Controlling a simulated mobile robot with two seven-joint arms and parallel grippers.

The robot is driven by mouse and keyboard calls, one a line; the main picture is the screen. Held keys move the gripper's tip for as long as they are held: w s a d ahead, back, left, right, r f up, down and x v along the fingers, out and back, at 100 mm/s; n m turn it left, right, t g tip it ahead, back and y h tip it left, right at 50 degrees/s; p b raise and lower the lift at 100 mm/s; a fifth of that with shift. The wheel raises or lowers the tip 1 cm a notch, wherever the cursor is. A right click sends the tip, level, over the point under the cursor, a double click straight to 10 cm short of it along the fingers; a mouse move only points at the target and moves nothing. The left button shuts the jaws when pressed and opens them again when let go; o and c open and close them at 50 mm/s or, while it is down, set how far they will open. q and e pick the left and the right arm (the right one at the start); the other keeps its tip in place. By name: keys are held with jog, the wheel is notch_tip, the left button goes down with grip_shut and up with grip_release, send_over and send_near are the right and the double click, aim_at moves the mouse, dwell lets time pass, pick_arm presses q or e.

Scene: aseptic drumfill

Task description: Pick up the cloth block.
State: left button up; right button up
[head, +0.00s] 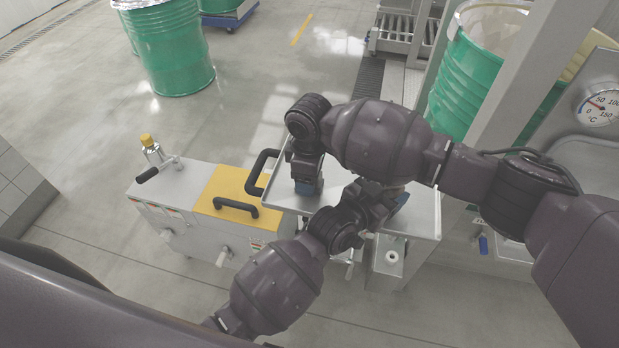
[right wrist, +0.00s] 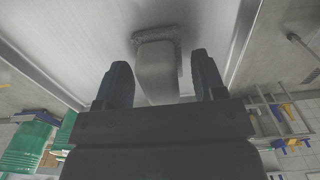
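The cloth block (right wrist: 157,72) is a pale upright block on a wider grey pad, standing on a light metal surface in the right wrist view. My right gripper (right wrist: 163,80) is open, with one dark finger on each side of the block and a visible gap at both sides. In the head view my right gripper (head: 307,186) points down over the metal tray (head: 418,222), and the block cannot be made out there. My left gripper (head: 388,203) is low over the right part of the tray; its fingers are too hidden to tell their state.
A white cart (head: 175,195) with a yellow lid (head: 228,188) and black handles stands left of the tray. A lined green drum (head: 465,85) and a steel post stand behind right. A temperature gauge (head: 598,108) is at far right. My two arms cross close together over the tray.

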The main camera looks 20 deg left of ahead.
jog(key=c, duration=1)
jog(key=shift+r, duration=0.1)
notch_tip(320, 180, up, 10)
jog(key=shift+f, duration=0.1)
